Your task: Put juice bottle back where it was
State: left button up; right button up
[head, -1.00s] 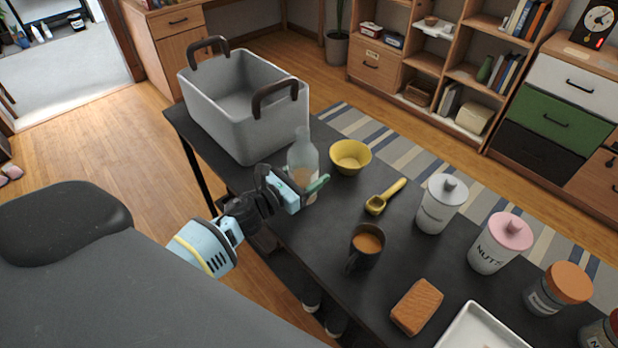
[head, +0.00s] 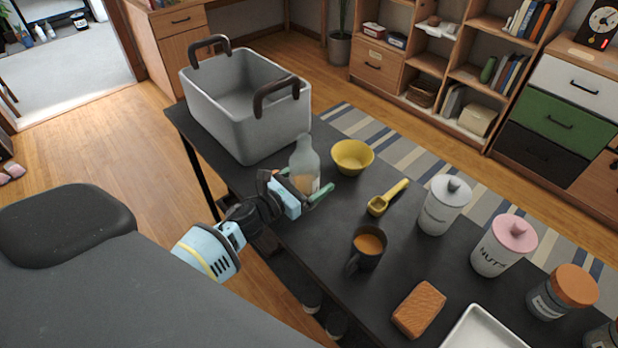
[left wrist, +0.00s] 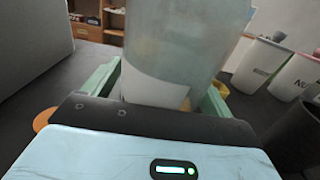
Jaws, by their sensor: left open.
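The juice bottle (head: 304,165) is pale and translucent, with orange-brown content low down. It stands upright on the black table (head: 322,235), between the grey bin and the yellow bowl. My left gripper (head: 303,183) reaches in from the table's near side. Its green fingers are open, one on each side of the bottle. In the left wrist view the bottle (left wrist: 172,45) fills the space between the fingers (left wrist: 157,92); its top is cut off by the frame. My right gripper is not in view.
The grey bin (head: 225,122) with brown handles stands behind the bottle. A yellow bowl (head: 352,158), yellow scoop (head: 386,198), dark mug (head: 367,248), brown block (head: 418,309), white tray (head: 482,335) and lidded jars, including a grey-lidded one (head: 441,208), occupy the table to the right.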

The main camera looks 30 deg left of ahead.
pick_arm(q)
jog(key=shift+s+r, duration=0.15)
jog(key=shift+r, duration=0.05)
jog(key=b+v, duration=0.1)
jog(key=v, duration=0.9)
jog(key=shift+s+a+f, duration=0.15)
jog(key=shift+s+a, duration=0.05)
jog(key=shift+s, duration=0.15)
jog(key=shift+s+a, duration=0.15)
jog(key=shift+s, duration=0.3)
